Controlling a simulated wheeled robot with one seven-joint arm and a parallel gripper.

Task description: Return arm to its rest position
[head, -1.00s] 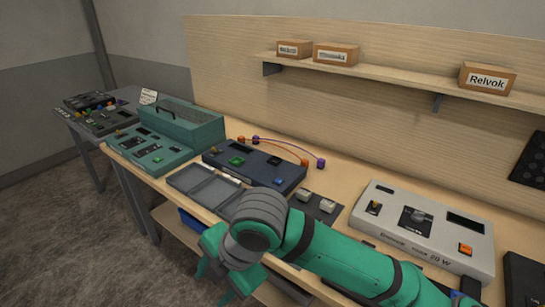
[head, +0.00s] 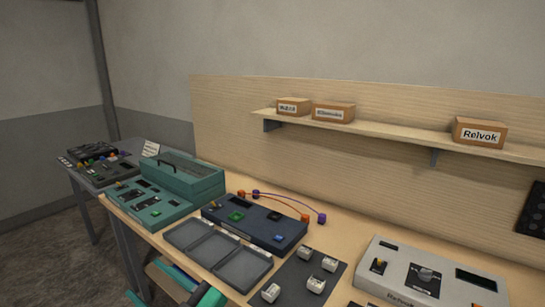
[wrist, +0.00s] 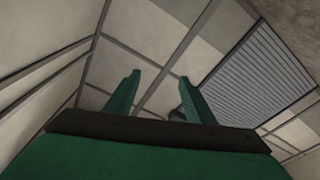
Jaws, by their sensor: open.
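My gripper (wrist: 158,77) shows in the wrist view with its two green fingers spread apart and nothing between them. It points up towards the ceiling panels (wrist: 160,22), with a ribbed grille (wrist: 258,75) at the right. In the head view only small green pieces of my arm (head: 208,298) show at the bottom edge, low at the front of the workbench. The rest of the arm is out of that view.
The bench carries a teal console (head: 150,205), a dark blue console (head: 250,224), a grey tray (head: 243,268), a dark mat (head: 291,269) with several white blocks, and a light grey console (head: 425,277). A shelf (head: 400,140) with labelled boxes is above.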

